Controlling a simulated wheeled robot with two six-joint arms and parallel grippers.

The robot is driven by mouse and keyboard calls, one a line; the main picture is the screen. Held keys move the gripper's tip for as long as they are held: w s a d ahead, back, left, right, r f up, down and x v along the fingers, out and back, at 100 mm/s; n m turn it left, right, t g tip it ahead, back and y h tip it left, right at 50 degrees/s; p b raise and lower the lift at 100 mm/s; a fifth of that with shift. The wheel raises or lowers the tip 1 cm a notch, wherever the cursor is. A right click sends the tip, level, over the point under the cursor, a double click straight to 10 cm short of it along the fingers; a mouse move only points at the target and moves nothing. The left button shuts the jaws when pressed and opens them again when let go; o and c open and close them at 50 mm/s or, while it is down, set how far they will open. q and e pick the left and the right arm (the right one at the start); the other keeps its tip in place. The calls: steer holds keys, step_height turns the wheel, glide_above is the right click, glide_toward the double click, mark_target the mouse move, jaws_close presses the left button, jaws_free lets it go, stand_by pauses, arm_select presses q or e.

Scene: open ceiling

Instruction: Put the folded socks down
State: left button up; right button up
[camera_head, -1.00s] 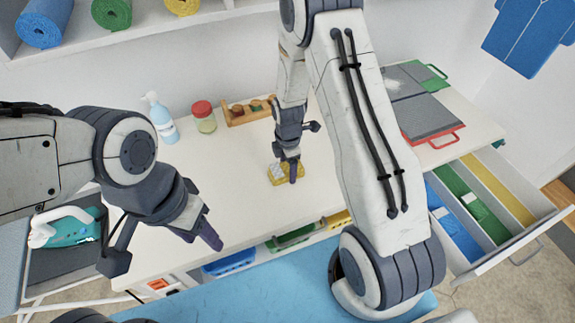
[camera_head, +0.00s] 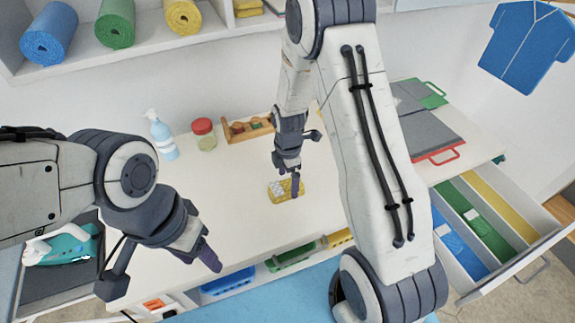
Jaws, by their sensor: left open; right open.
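A small folded yellow bundle with a grey-and-white patch (camera_head: 284,192), which looks like the folded socks, lies on the white tabletop (camera_head: 215,215). My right gripper (camera_head: 304,165) is open, with one dark finger pointing down just in front of the bundle and covering part of it. I cannot tell whether that finger touches it. My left gripper (camera_head: 160,270) is open and empty over the table's front left, well apart from the bundle.
An open drawer (camera_head: 540,246) at the right has blue, green and yellow compartments. A spray bottle (camera_head: 161,138), a red-lidded jar (camera_head: 204,134) and a wooden rack (camera_head: 248,129) stand at the back. Grey folding boards (camera_head: 432,130) lie at the right. The table's middle-left is clear.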

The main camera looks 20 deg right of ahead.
mark_target(288, 185)
step_height(288, 185, up, 9)
steer(key=b, duration=0.2)
steer(key=s+a+r+m, duration=0.4)
steer(key=s+a+r, duration=0.25)
steer(key=a, duration=0.25)
steer(key=s+a+r+m, duration=0.1)
steer(key=s+a+m, duration=0.1)
steer(key=s, duration=0.6)
steer(key=s+a+r+m+y, duration=0.1)
steer(key=s+a+m, duration=0.2)
steer(key=s, duration=0.6)
steer(key=shift+s+a+r+m, duration=0.2)
steer(key=shift+a+r+m, duration=0.1)
steer(key=shift+m, duration=0.8)
steer(key=shift+f, duration=0.35)
steer(key=shift+c, duration=0.3)
